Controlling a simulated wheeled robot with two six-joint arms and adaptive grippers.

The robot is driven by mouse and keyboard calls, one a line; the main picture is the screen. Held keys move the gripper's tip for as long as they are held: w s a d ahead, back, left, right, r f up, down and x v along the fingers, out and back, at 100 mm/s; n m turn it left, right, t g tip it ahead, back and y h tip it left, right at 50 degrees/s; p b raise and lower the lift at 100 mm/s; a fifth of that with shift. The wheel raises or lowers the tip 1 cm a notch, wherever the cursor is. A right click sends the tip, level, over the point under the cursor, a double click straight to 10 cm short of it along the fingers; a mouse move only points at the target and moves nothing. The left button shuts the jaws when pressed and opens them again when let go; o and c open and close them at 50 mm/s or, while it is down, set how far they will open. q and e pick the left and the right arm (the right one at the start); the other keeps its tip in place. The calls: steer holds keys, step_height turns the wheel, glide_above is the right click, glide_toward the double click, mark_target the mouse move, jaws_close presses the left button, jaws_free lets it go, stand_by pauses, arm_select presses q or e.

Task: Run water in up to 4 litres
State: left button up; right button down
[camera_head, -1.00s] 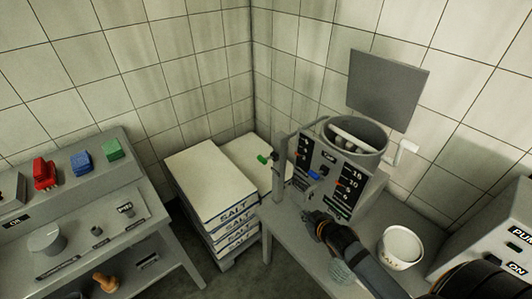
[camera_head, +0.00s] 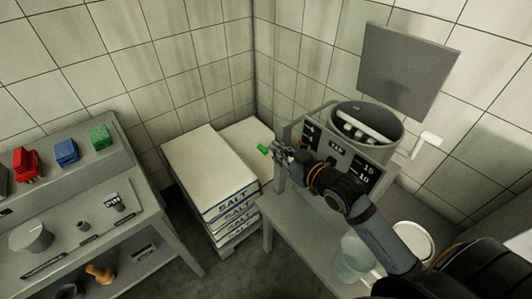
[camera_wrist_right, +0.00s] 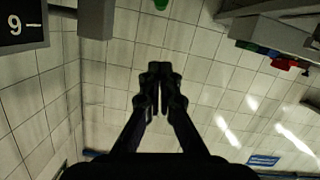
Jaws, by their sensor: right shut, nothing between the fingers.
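A grey machine with a round, open-topped vessel (camera_head: 392,112) stands in the corner. Its dark front panel (camera_head: 352,163) carries a label that reads TAP and a scale with 15 and 10; my arm covers its lower part. A small green handle (camera_head: 263,149) sticks out at the machine's left side, and a green piece (camera_wrist_right: 160,4) shows at the top edge of the right wrist view. My right gripper (camera_head: 281,152) is shut and empty, just right of the green handle; I cannot tell if they touch. In the wrist view its fingertips (camera_wrist_right: 160,72) are together. The left gripper is out of view.
Stacked salt sacks (camera_head: 205,168) stand left of the machine. A grey console (camera_head: 70,195) with red, blue and green blocks is at the left. A white tub (camera_head: 412,238) and a clear container (camera_head: 354,256) stand on the machine's bench, partly behind my arm.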

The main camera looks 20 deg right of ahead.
glide_above(267, 148)
steer(key=s+a, duration=0.2)
steer(key=s, duration=0.1)
steer(key=f, duration=0.1)
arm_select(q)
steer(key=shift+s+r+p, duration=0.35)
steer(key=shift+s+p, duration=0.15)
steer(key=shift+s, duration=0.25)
arm_select(e)
steer(key=f, duration=0.4)
steer(key=shift+w+d+f, duration=0.1)
steer(key=shift+d+f, duration=0.2)
steer(key=shift+d, duration=0.05)
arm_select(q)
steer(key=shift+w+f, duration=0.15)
arm_select(e)
steer(key=shift+f, duration=0.1)
